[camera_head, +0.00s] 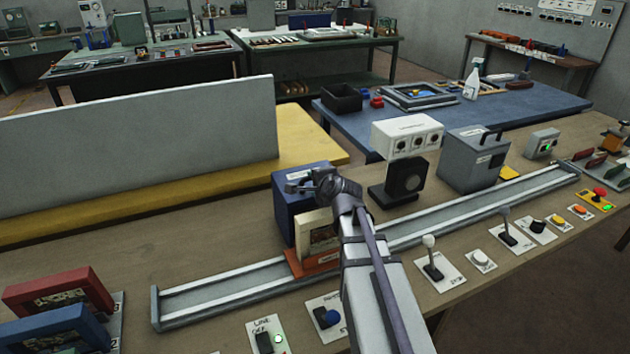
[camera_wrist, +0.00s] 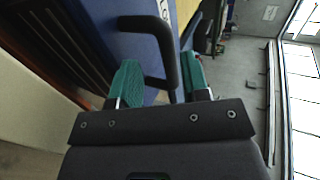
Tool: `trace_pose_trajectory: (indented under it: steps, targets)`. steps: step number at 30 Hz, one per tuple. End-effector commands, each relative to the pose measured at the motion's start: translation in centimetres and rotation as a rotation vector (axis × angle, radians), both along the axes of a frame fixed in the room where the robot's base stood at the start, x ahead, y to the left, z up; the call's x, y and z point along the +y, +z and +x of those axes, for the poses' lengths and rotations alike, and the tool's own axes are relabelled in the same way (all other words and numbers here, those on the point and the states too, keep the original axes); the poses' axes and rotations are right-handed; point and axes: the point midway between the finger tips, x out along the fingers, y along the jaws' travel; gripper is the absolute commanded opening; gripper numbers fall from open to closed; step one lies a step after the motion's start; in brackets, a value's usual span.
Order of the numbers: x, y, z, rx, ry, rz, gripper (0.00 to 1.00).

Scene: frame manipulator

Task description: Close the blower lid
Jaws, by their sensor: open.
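A blue box (camera_head: 291,215) with a white label stands behind the rail, left of the middle in the head view. I cannot read which unit is the blower or tell for sure how its lid stands. My gripper (camera_head: 297,186) is at the top of this box, partly hidden by my wrist. In the wrist view my gripper (camera_wrist: 160,82) is open, with a green-padded finger on each side. A black bent handle (camera_wrist: 168,50) on a blue panel (camera_wrist: 112,22) reaches down between the fingers, closer to the right one. Whether it touches a finger is unclear.
A cream block on an orange carrier (camera_head: 316,262) sits on the long metal rail (camera_head: 440,217), just in front of the blue box. A black unit (camera_head: 399,182), a white three-hole box (camera_head: 407,137) and a grey handled box (camera_head: 474,160) stand to the right. Switches line the front edge.

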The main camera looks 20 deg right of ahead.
Motion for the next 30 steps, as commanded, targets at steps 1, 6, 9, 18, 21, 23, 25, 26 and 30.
trace_pose_trajectory:
  steps: [1,6,9,18,21,23,25,26,30]
  targets:
    - [0.1,1.1,-1.4,0.000,-0.001,0.000,0.42]
    - [0.2,3.0,-5.4,0.002,-0.001,0.001,0.42]
    - [0.3,3.7,-7.1,0.002,-0.001,0.000,0.42]
    - [0.2,3.8,-8.2,0.003,0.000,-0.001,0.42]
    - [0.2,3.8,-8.2,0.003,0.000,-0.001,0.42]
    - [0.2,3.8,-8.2,0.003,0.000,-0.001,0.42]
    - [0.2,3.8,-8.1,0.003,0.000,-0.001,0.42]
    - [0.2,3.8,-8.1,0.003,0.004,-0.005,0.42]
    - [1.5,1.7,-9.4,0.143,0.187,-0.179,0.42]
